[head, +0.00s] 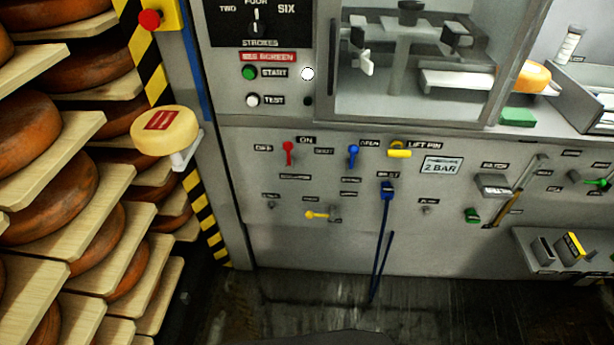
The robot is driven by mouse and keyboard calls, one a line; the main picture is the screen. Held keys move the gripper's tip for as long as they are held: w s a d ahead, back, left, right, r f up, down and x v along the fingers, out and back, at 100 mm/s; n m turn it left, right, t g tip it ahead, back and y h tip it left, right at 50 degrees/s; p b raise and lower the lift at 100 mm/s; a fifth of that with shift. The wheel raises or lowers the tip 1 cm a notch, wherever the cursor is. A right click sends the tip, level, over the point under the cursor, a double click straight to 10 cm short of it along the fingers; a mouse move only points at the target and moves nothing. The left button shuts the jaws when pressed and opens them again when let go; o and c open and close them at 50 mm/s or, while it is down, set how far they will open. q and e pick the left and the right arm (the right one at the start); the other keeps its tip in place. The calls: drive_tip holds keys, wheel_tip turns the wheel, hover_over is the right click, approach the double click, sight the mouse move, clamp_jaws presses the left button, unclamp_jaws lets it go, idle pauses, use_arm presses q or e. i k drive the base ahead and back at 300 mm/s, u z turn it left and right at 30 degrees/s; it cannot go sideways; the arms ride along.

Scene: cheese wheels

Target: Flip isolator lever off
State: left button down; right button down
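A small red lever (288,152) is on the grey machine panel, left of centre in the head view. It stands roughly upright, between a label that seems to read OFF on its left and an ON label (306,140) at its upper right. A label below it (295,177) is too small to read surely; I take this red lever to be the isolator. Neither of my grippers is in view, and nothing touches the lever.
A blue lever (353,155), a yellow LIFT PIN handle (399,153), a yellow lever (316,215) and a hanging blue hose (387,192) share the panel. Cheese shelves (60,240) fill the left. A red stop button (150,19) is above. Space before the red lever is clear.

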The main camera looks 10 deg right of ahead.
sight(288, 146)
drive_tip(key=u, duration=0.75)
drive_tip(key=i, duration=0.5)
drive_tip(key=z, duration=0.65)
